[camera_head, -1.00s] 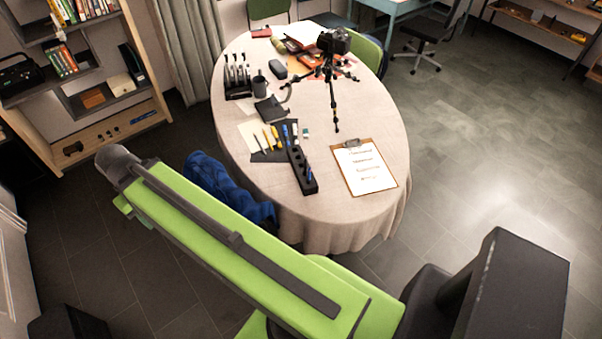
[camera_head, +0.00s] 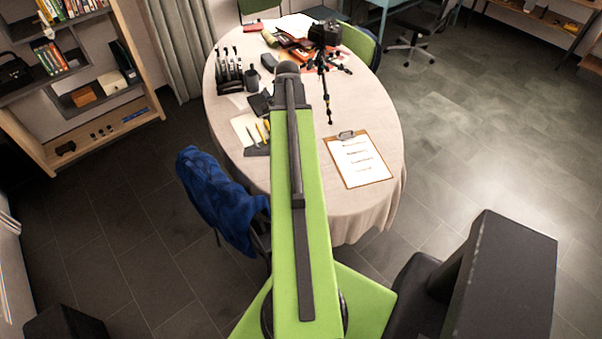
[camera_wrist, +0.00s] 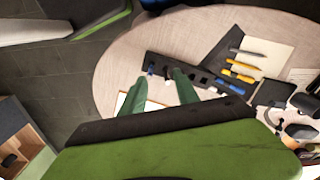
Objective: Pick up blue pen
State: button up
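In the wrist view, my gripper (camera_wrist: 160,76) shows two green fingers set apart, with the black holder strip (camera_wrist: 205,80) beyond their tips. A small blue piece (camera_wrist: 151,70), likely the blue pen, stands in the strip's left end close to the left fingertip. A small white and dark piece shows between the fingers; I cannot tell what it is. Another blue tool (camera_wrist: 237,88) lies farther right, by the yellow ones. Nothing is visibly held. In the head view, my raised arm hides the strip and the gripper.
The round table (camera_head: 375,110) carries a clipboard (camera_head: 358,160), a camera tripod (camera_head: 326,80), a dark mug (camera_head: 252,77) and a tool rack (camera_head: 229,72). Yellow tools (camera_wrist: 240,70) lie beside the strip. A chair with a blue jacket (camera_head: 215,195) stands at the table's left.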

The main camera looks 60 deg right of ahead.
jog(key=s+d+m, duration=0.2)
jog(key=s+d, duration=0.1)
jog(key=s, duration=0.1)
jog(key=f+b, duration=1.7)
jog(key=shift+w+a+f+b, duration=0.2)
jog(key=shift+w+f+b, duration=0.1)
jog(key=shift+f+b, duration=0.1)
jog(key=shift+r, duration=0.2)
grip_shut()
